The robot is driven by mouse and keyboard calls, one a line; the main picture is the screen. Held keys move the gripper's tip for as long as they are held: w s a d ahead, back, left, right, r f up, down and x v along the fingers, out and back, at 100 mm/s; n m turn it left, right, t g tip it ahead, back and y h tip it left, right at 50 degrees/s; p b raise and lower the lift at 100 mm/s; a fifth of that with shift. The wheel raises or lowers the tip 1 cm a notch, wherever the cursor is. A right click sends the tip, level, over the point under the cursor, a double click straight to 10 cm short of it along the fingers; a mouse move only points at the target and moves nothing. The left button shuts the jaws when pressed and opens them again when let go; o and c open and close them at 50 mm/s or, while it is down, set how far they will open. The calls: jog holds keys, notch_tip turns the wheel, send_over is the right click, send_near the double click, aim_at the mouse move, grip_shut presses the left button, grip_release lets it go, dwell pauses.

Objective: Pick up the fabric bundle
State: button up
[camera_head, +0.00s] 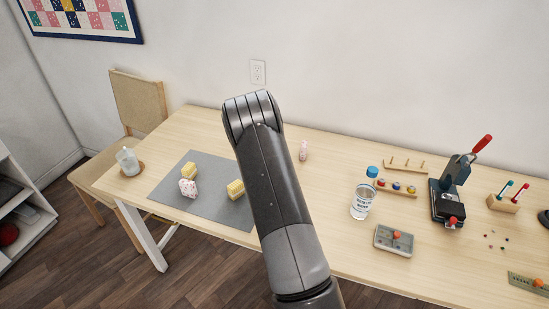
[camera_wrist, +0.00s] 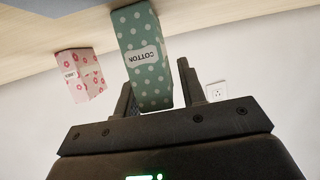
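A green bundle with white dots and a COTTON label (camera_wrist: 143,57) stands on the table, upside down in the wrist view. My gripper (camera_wrist: 155,73) is open, with one finger on each side of the green bundle's near end. A narrow gap shows between the bundle and the right finger; the left finger overlaps its edge, and I cannot tell whether they touch. A pink patterned bundle (camera_wrist: 79,76) stands to the left, apart from the gripper. In the head view a small pink bundle (camera_head: 303,151) stands near the wall; my arm hides the gripper and the green bundle.
A grey mat (camera_head: 207,207) holds two yellow blocks (camera_head: 236,189) and a pale spotted item (camera_head: 187,188). A glass jar (camera_head: 128,162) stands at the left. A water bottle (camera_head: 362,199), a grey tray (camera_head: 393,241) and a red-handled press (camera_head: 452,188) stand to the right.

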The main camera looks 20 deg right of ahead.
jog(key=c, duration=0.7)
